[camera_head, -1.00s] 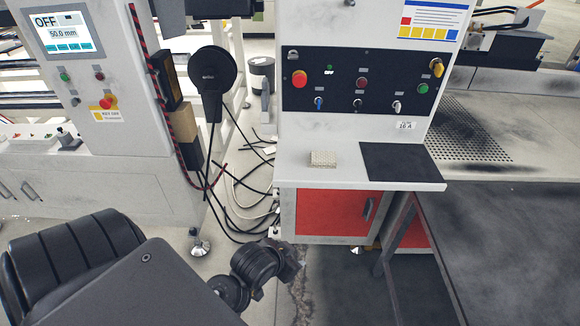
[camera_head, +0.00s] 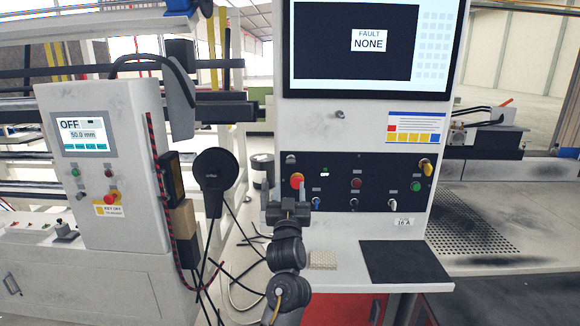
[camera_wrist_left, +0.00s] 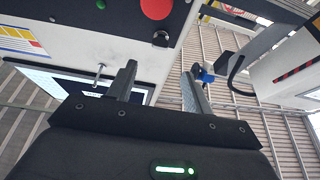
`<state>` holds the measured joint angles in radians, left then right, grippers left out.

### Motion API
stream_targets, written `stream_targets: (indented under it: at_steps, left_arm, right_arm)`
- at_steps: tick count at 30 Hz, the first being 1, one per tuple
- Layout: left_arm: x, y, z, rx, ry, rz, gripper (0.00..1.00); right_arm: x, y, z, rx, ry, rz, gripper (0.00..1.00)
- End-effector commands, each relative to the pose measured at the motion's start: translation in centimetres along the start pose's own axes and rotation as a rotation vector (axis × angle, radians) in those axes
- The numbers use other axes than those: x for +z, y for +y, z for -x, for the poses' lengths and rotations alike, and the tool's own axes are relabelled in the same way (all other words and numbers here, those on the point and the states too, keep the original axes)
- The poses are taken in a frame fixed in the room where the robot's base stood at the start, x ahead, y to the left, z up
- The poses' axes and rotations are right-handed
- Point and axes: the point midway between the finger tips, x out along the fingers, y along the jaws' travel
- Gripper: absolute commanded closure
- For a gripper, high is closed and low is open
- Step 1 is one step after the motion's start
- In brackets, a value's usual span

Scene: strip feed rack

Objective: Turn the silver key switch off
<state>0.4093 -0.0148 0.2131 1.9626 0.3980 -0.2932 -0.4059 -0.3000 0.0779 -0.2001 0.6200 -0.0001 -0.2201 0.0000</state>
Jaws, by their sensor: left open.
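The silver key switch (camera_head: 392,205) is a small bright key low on the right part of the black control panel (camera_head: 330,168). Its exact angle is too small to tell. A blue key switch (camera_head: 316,203) sits lower left on the same panel. My left gripper (camera_head: 288,190) is in front of the panel's lower left corner, below the red button and well left of the silver key. Its two fingers (camera_wrist_left: 162,70) stand apart with nothing between them in the left wrist view. My right gripper does not show.
A red button (camera_head: 296,181), a yellow knob (camera_head: 426,166) and a green button (camera_head: 416,186) are on the panel. A silver lock (camera_head: 338,114) protrudes above it. A beige block (camera_head: 323,260) and a black mat (camera_head: 404,262) lie on the ledge below.

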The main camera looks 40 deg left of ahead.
Motion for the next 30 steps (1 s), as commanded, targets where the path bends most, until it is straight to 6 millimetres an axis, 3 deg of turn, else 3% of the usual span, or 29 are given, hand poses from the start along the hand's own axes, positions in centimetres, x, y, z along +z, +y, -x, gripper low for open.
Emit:
stream_targets:
  at_steps: [18,30]
  left_arm:
    - [-0.1,-0.1,-9.5,0.001,-0.002,-0.001,0.49]
    - [0.1,0.0,-10.5,0.002,-0.003,0.002,0.49]
  right_arm:
    - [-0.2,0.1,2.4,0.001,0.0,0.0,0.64]
    - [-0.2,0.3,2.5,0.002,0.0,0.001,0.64]
